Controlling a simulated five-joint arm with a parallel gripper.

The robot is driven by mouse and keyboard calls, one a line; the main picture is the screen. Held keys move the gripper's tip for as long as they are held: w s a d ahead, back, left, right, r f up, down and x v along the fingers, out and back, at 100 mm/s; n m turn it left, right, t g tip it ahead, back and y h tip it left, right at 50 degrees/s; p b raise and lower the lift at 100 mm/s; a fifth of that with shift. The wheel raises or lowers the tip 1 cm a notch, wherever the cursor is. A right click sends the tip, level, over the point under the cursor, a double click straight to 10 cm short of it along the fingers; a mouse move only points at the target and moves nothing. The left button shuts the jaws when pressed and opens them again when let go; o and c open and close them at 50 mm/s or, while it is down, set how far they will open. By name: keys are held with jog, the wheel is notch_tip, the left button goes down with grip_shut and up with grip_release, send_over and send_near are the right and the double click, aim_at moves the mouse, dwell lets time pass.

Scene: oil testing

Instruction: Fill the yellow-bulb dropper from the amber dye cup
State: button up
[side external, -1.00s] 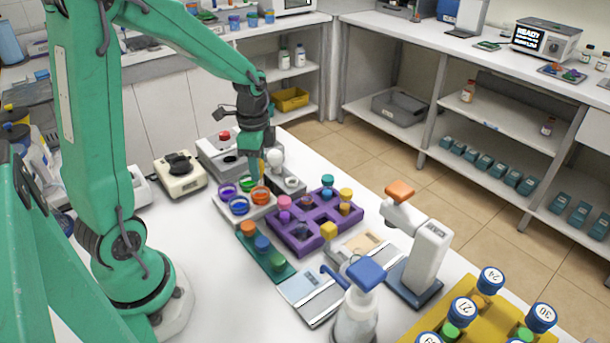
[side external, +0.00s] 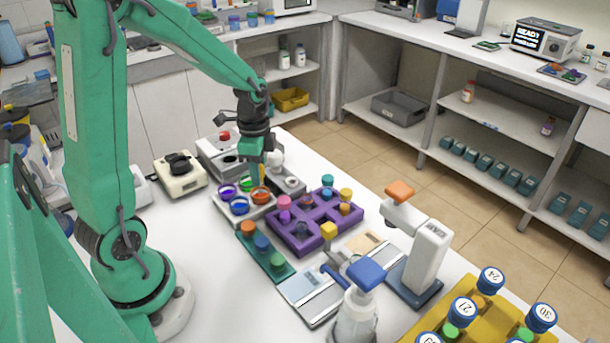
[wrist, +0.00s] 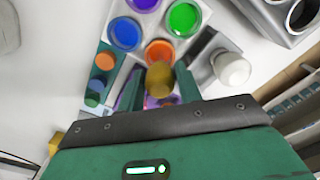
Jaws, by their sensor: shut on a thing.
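My gripper (side external: 258,163) is shut on the yellow-bulb dropper (wrist: 158,78). Its rounded yellow bulb shows between the two green fingers in the wrist view. In the side view the dropper hangs down over the amber dye cup (side external: 261,196), an orange-filled cup at the near right of a grey cup tray. The cup also shows in the wrist view (wrist: 160,49), just beyond the bulb. The dropper's tip is hard to make out, and I cannot tell whether it touches the dye.
Purple (side external: 228,190), blue (side external: 239,206) and green (side external: 245,181) cups share the tray. A white round knob (wrist: 232,69) stands close on the right. A purple rack (side external: 300,241) and a green strip of coloured caps (side external: 247,246) lie nearer the camera. Bare white table (side external: 205,240) lies left.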

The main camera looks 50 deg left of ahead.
jog(key=shift+f, duration=0.5)
dwell(0.3)
dwell(0.6)
jog(key=o, duration=0.5)
dwell(0.7)
jog(key=shift+r, duration=0.25)
jog(key=shift+r, duration=2.55)
